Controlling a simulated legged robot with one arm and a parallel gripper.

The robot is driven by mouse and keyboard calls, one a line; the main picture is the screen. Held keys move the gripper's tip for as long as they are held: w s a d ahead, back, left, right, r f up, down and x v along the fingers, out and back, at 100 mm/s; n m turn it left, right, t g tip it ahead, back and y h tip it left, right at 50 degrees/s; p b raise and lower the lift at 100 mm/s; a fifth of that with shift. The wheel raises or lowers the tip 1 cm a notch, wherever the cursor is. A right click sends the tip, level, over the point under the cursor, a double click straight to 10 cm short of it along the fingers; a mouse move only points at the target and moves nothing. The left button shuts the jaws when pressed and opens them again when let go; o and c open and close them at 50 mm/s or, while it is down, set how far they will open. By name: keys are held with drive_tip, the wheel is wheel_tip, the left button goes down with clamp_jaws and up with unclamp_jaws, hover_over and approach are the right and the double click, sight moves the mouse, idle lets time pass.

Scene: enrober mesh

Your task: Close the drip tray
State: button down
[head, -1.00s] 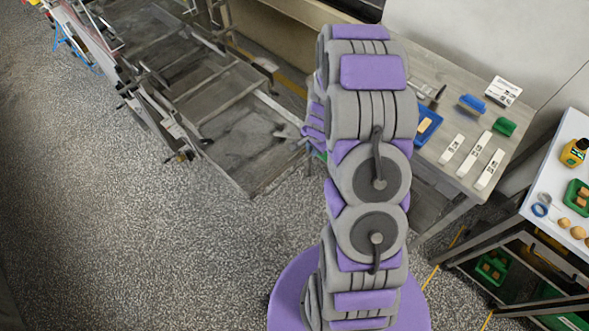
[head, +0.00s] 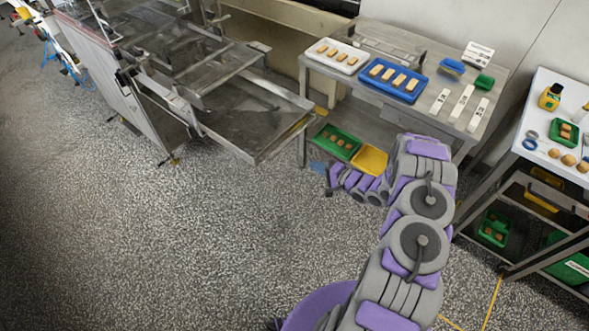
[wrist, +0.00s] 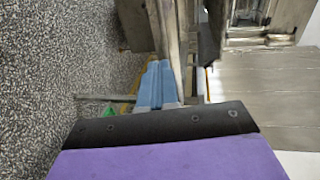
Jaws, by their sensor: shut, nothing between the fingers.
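The drip tray (head: 262,128), a wide shallow metal tray with a low rim, sticks out from under the mesh frame (head: 190,60) of the machine, over the floor. My gripper (head: 319,167) is low at the right of the tray's near corner, apart from it, by the table's legs. Its blue fingers are shut with nothing between them and also show in the wrist view (wrist: 157,68). In the wrist view I cannot tell for certain which metal surface is the tray.
A metal table (head: 440,95) holds a white tray (head: 350,66) and a blue tray (head: 365,88). Below it are green (head: 350,135) and yellow (head: 370,160) trays, close to my arm. A white-topped cart (head: 560,100) stands right. The speckled floor (head: 150,240) at left is clear.

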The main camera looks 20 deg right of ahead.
drive_tip(key=a+b+x, duration=0.1)
drive_tip(key=b+x, duration=0.2)
drive_tip(key=x, duration=1.1)
drive_tip(key=shift+s, duration=0.3)
